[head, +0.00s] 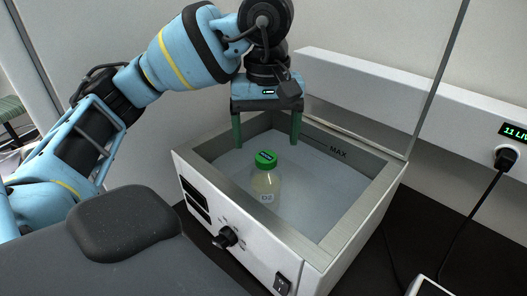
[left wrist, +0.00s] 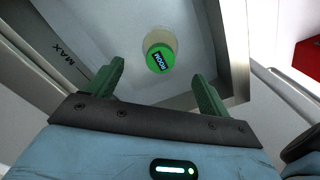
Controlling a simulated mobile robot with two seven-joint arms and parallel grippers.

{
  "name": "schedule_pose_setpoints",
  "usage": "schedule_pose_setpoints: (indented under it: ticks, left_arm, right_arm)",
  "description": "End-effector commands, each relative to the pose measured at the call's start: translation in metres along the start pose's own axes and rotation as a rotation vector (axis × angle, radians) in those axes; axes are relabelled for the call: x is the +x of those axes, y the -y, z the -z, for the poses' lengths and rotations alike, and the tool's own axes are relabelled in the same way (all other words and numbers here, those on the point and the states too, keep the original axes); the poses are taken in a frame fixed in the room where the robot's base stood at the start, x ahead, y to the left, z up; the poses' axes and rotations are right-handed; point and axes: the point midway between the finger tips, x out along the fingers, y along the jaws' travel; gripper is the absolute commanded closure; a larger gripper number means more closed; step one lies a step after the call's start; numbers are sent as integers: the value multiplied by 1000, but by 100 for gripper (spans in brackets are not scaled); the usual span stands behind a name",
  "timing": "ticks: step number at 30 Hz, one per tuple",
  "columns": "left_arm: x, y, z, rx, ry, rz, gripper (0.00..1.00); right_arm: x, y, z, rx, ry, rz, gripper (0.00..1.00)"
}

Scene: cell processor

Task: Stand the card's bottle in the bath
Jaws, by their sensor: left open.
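A bottle with a green cap (head: 265,158) and a pale body stands upright in the water bath (head: 330,247), towards its front left. Its cap also shows in the left wrist view (left wrist: 159,58), with a dark label that seems to read "ROOM". My left gripper (head: 266,143) is above the bath, pointing down, its two green fingers spread wide. In the left wrist view the fingers (left wrist: 160,82) are apart, with the cap beyond and between them, and nothing is held. The card does not show. My right gripper is not in view.
The bath has a raised metal rim, a MAX mark (head: 338,153) inside, and a front knob (head: 226,238). A wall rail with a plug (head: 506,157) and hanging cable is at the right. A red object (left wrist: 308,57) shows in the left wrist view.

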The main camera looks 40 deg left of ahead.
Motion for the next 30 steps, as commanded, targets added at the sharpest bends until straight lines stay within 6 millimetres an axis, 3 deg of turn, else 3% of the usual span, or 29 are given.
schedule_pose_setpoints:
  ticks: [1, 7, 30]
  left_arm:
    - [-16, 1, -1, -1, -10, -10, 19]
    - [-34, 0, 0, 0, -5, -5, 19]
    - [-36, 0, 0, 1, -1, -1, 19]
  right_arm:
    - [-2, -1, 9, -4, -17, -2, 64]
    - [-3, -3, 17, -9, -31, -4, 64]
    - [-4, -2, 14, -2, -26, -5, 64]
